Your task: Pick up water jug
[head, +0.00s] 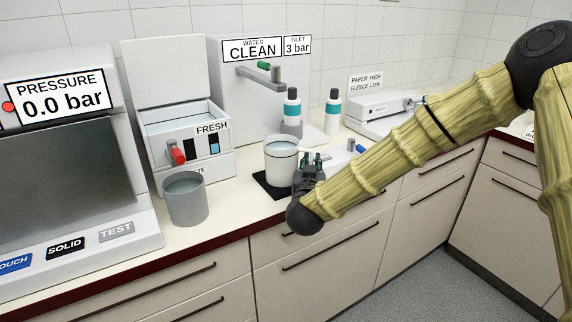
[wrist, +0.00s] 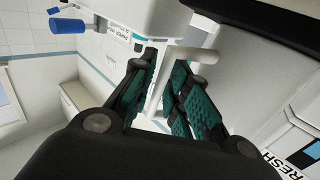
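The water jug (head: 281,165) is a white, upright container with a dark rim band and pale contents. It stands on a black mat (head: 262,188) at the counter front in the head view. My gripper (head: 312,160) is at the jug's right side, level with its upper half. In the wrist view the fingers (wrist: 165,85) with teal pads stand apart on either side of a thin white handle (wrist: 156,92). The pads do not clearly press on it. The arm hides part of the jug's right side.
A grey cup of water (head: 185,200) stands left of the jug. Behind are the FRESH tank unit (head: 190,165), a CLEAN water tap (head: 262,80) and two teal-banded bottles (head: 291,108) (head: 333,112). A blue-tipped lever (head: 361,149) lies right of the jug, close to my gripper.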

